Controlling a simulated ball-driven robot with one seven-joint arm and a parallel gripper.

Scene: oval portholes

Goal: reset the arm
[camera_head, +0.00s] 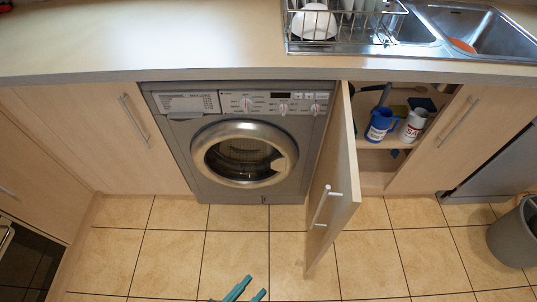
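My gripper (256,285) shows at the bottom edge of the head view, a little left of the middle. Only its two teal fingers are in the picture, with floor tiles behind them. The fingers stand apart with a gap between them, and nothing shows in the gap. The rest of my arm is out of view.
A washing machine (204,174) with its door shut stands under the counter (170,40). A grey bin (515,238) is at far right. The tiled floor (375,262) is clear.

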